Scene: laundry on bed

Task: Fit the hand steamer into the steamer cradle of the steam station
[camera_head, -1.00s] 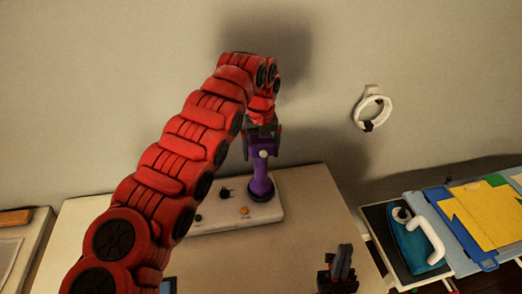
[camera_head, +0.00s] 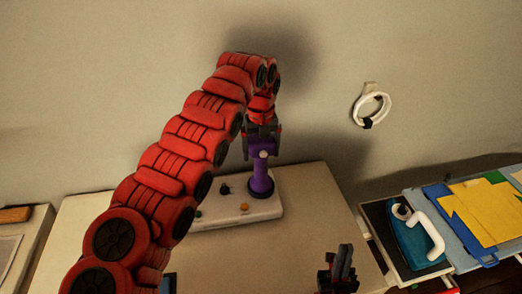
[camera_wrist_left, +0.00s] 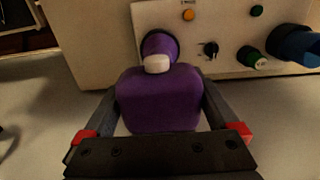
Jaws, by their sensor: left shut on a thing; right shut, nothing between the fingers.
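The purple hand steamer (camera_head: 261,172) stands roughly upright at the right end of the white steam station (camera_head: 210,218). My left gripper (camera_head: 262,138) is shut on its upper part from above. In the left wrist view the steamer's purple body (camera_wrist_left: 158,98) sits between the fingers (camera_wrist_left: 160,122), with a white button facing up. The steamer's lower end meets a dark round ring on the station; the cradle is largely hidden, and I cannot tell whether the steamer is fully seated. My right gripper (camera_head: 340,268) is shut and empty near the table's front.
The station has an orange button (camera_head: 244,206), a black knob (camera_head: 225,189) and a green knob (camera_wrist_left: 257,60). A blue part (camera_wrist_left: 297,45) shows beside them. A white ring (camera_head: 371,110) hangs on the wall. Folded cloths (camera_head: 485,210) and a teal item with a white handle (camera_head: 418,240) lie at right.

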